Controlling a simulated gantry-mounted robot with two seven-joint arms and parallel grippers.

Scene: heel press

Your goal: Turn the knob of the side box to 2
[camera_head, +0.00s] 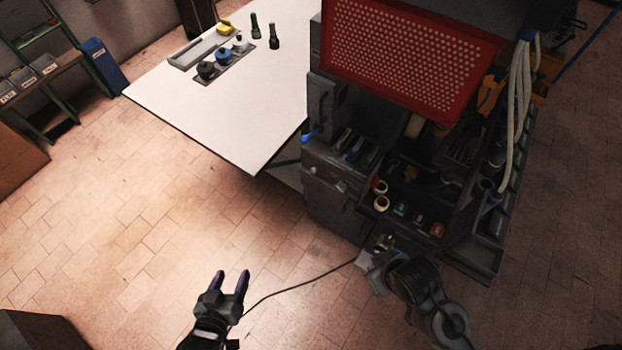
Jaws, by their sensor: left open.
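My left gripper (230,282) is at the bottom, over the tiled floor. It is open, with two dark, separated fingers and nothing between them. My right gripper (381,246) is by the lower front corner of the dark machine (340,215); its fingers are small and dark, so I cannot tell whether it is open or shut. A grey box-like front (325,180) on the machine's left side carries small light knob-like parts (341,187). I cannot tell for certain that this is the side box, nor read any setting. My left gripper is well apart from it, lower left.
A white table (220,115) holds several dark and blue round parts and a yellow item. A red perforated panel (400,60) stands above the machine. Tape rolls (381,203) lie in its tray. A dark cable (300,285) crosses the floor between my grippers.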

